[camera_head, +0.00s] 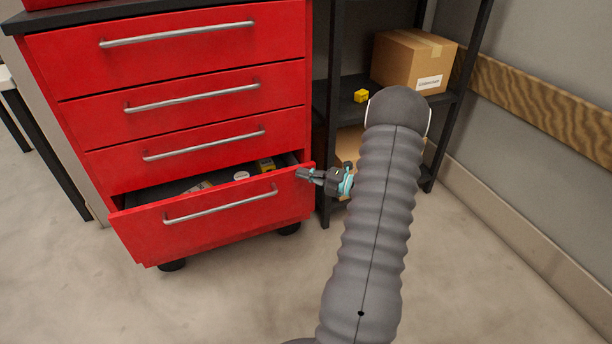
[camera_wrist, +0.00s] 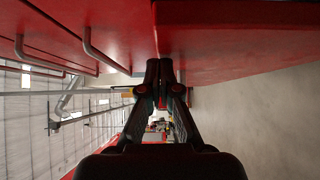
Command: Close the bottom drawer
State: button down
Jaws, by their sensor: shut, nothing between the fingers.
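The bottom drawer (camera_head: 150,236) of the red cabinet stands partly pulled out in the head view, with a silver bar handle (camera_head: 221,204) on its front. A few small items, one of them a yellow box (camera_head: 265,165), lie inside it. My gripper (camera_head: 301,173) is shut and empty at the drawer front's upper right corner. I cannot tell whether it touches the drawer. In the wrist view my gripper (camera_wrist: 160,66) has its fingertips together, right by a red panel (camera_wrist: 230,40). The drawers above are closed.
A black shelf rack with a cardboard box (camera_head: 408,62) and a small yellow block (camera_head: 361,96) stands right of the cabinet, close behind my arm. A wooden rail (camera_head: 540,105) runs along the right wall. The floor (camera_head: 230,300) in front of the drawer is clear.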

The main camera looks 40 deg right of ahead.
aim_at(299, 165)
jog(key=shift+w+d+p, duration=0.2)
jog(key=shift+w, duration=0.55)
jog(key=shift+w+d+p, duration=0.2)
jog(key=shift+w, duration=0.5)
jog(key=shift+w+d+p, duration=0.2)
jog(key=shift+w, duration=0.55)
jog(key=shift+s, duration=0.15)
